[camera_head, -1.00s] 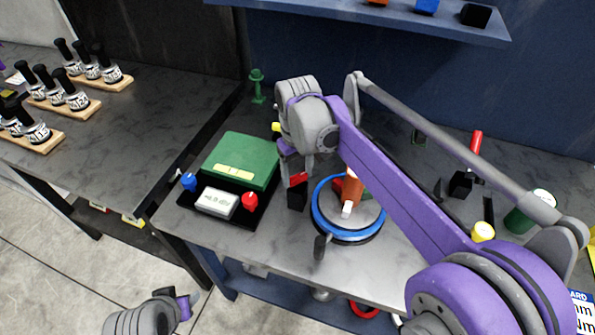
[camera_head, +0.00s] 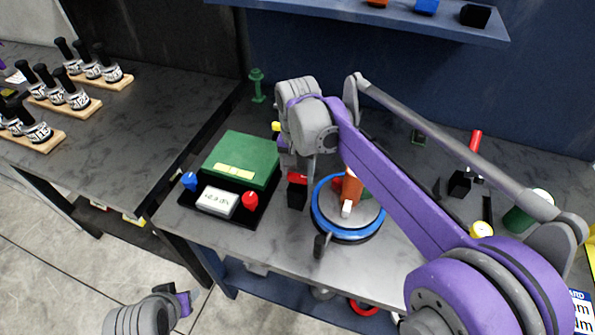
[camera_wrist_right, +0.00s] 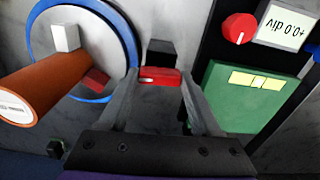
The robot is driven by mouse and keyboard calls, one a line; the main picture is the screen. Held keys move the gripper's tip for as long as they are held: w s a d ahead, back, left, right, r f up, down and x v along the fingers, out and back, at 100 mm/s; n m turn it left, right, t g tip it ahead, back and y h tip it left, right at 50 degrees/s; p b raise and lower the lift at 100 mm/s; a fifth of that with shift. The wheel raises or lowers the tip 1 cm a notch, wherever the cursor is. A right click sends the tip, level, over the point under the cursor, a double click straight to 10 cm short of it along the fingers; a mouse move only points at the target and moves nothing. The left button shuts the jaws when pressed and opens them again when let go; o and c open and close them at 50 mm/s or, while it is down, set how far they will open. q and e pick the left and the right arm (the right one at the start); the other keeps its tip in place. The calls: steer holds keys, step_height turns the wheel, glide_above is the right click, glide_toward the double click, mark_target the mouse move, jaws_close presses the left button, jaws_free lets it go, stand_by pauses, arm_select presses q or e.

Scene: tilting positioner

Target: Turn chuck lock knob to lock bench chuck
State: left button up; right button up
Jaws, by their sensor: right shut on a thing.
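The chuck lock knob, a red bar-like piece (camera_wrist_right: 160,77) on a small black block (camera_head: 297,197), lies between the fingers of my right gripper (camera_wrist_right: 160,84) in the right wrist view. The gripper is shut on it. In the head view, my wrist partly covers the knob, and only some red (camera_head: 297,178) shows. The bench chuck, a round grey disc with a blue ring (camera_head: 345,233), stands just right of the block.
A green box (camera_head: 240,158) and a white readout (camera_head: 217,201) with red and blue knobs stand left on a black tray. A black-ended lever (camera_head: 319,246) sticks out in front of the chuck. A green canister (camera_head: 525,215) and small tools lie at right.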

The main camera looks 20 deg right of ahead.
mark_target(298, 176)
steer(key=shift+m, duration=0.5)
steer(key=o, duration=1.4)
step_height(298, 176, up, 11)
steer(key=shift+f+p, duration=0.1)
steer(key=shift+p, duration=0.3)
